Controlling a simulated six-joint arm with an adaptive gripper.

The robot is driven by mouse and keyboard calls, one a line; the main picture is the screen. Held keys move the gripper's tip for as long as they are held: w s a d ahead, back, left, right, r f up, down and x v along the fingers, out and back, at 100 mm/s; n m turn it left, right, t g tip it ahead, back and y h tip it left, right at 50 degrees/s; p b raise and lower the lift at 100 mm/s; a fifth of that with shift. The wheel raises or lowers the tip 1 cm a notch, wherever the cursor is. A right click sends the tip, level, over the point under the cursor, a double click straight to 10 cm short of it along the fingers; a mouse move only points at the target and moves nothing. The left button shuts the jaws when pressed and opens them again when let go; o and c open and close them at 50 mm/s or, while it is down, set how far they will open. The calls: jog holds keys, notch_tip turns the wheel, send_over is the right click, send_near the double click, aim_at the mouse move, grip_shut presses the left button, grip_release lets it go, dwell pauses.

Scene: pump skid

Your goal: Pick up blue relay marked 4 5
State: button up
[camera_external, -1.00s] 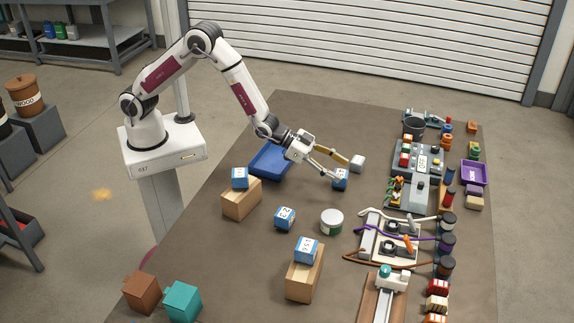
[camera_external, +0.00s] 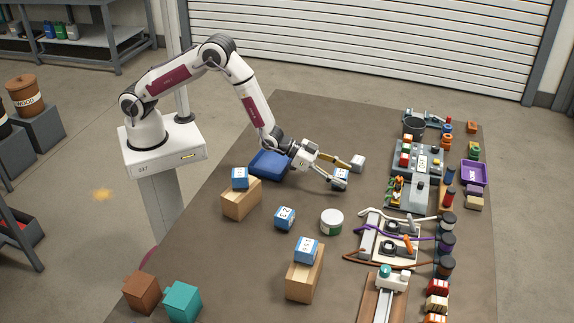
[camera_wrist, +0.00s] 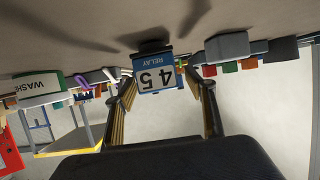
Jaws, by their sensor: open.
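The blue relay marked 4 5 (camera_wrist: 158,74) shows in the wrist view, its label upside down and facing me, between the two fingers of my gripper (camera_wrist: 167,88). Gaps show between the fingers and the relay's sides. In the external view the same relay (camera_external: 340,176) sits on the brown table, with my gripper (camera_external: 345,174) reaching it from the left, one finger on either side. My gripper is open. The fingers partly hide the relay there.
Other blue relays stand on a wooden block (camera_external: 241,201), on the bare table (camera_external: 285,217) and on a nearer block (camera_external: 304,277). A blue tray (camera_external: 268,165) lies behind my wrist. A white-lidded tub (camera_external: 332,221) and a pale grey block (camera_external: 358,163) are nearby.

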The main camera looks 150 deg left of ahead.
jog(key=shift+x, duration=2.35)
jog(key=c, duration=1.3)
